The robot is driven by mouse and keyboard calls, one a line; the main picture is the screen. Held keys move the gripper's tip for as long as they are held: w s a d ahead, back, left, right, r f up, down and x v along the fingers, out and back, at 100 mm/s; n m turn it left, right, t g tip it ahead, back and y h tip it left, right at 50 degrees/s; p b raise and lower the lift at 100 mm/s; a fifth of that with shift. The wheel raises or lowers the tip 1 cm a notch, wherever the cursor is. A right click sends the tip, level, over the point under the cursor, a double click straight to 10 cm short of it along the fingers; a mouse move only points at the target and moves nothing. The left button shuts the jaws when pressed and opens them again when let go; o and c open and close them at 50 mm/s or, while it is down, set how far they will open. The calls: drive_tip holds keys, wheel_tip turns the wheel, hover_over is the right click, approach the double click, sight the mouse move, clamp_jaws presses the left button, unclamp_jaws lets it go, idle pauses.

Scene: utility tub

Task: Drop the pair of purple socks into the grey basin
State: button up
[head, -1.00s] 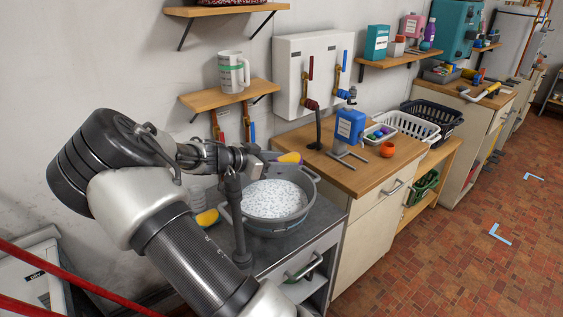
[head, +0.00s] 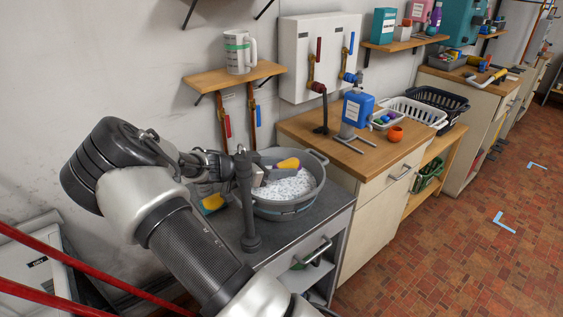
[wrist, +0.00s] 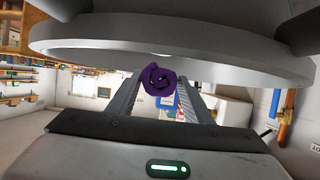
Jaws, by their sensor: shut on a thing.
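The pair of purple socks (wrist: 158,84), a dark rolled bundle, sits between the two fingers of my gripper (wrist: 160,78) in the wrist view. The fingers are shut on it. In the head view my gripper reaches over the grey basin (head: 270,209), and the socks cannot be made out there. The round basin stands on a dark counter and holds white, speckled, foamy contents. My arm hides part of its left side. An orange-yellow piece (head: 288,163) shows above the foam beside my gripper; I cannot tell what it belongs to.
A yellow sponge-like thing (head: 213,203) lies left of the basin. A shelf with a mug (head: 238,52) hangs above on the wall.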

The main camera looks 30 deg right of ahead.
drive_tip(key=shift+f, duration=0.1)
drive_tip(key=o, duration=1.1)
drive_tip(key=v, duration=1.7)
drive_tip(key=shift+a, duration=0.25)
drive_tip(key=shift+d, duration=0.15)
